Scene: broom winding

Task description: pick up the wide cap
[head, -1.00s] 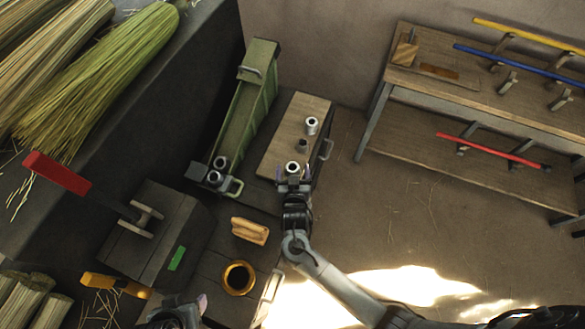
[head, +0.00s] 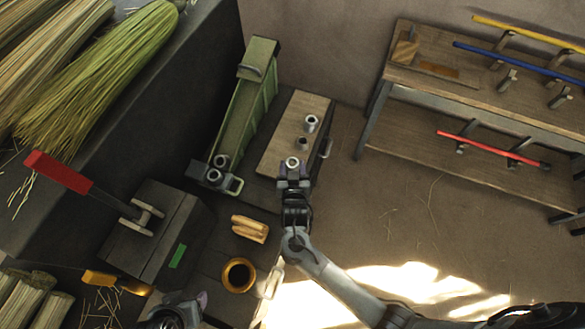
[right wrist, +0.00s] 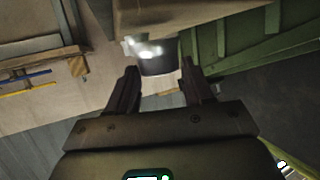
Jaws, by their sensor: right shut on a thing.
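The wide cap (head: 293,163), a short silver ring with a dark hole, is between the fingertips of my right gripper (head: 294,170) at the near end of a wooden-topped board (head: 275,150). In the right wrist view the cap (right wrist: 157,60) shows as a shiny metal cylinder between the two fingers of the gripper (right wrist: 160,78). Whether it touches the board is hard to tell. My left gripper (head: 180,306) is at the bottom of the head view, partly cut off, and its jaws are unclear.
A silver cap (head: 311,123) and a smaller dark one (head: 302,143) stand farther along the board. A long green trough (head: 245,105) with metal rings at its near end lies to the left. A wooden block (head: 249,229) and a brass ring (head: 239,275) are nearer.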

